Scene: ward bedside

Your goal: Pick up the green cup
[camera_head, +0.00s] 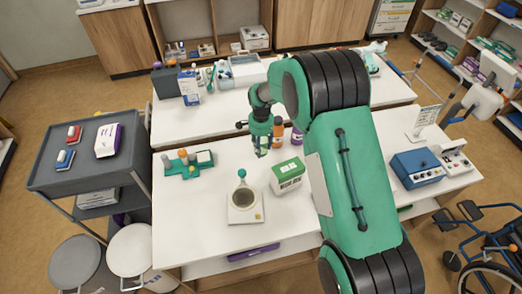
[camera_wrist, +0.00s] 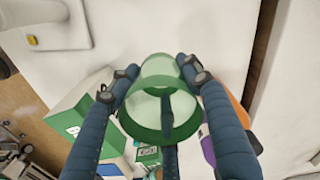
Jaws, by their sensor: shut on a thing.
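The green cup (camera_wrist: 152,127) is in the wrist view, with a green rim and a paler inside. My gripper (camera_wrist: 160,75) is shut on it, with one dark finger along its left side and one along its right. Another dark finger part crosses the cup's middle. In the head view my gripper (camera_head: 262,146) is over the near white table, behind and left of the green-and-white box (camera_head: 287,176). The cup is hard to tell from my green gripper there. Whether the cup touches the table is unclear.
A white device with a round dark top (camera_head: 243,200) stands in front. A green rack (camera_head: 186,165) is to the left. The table's front left (camera_head: 190,225) is clear.

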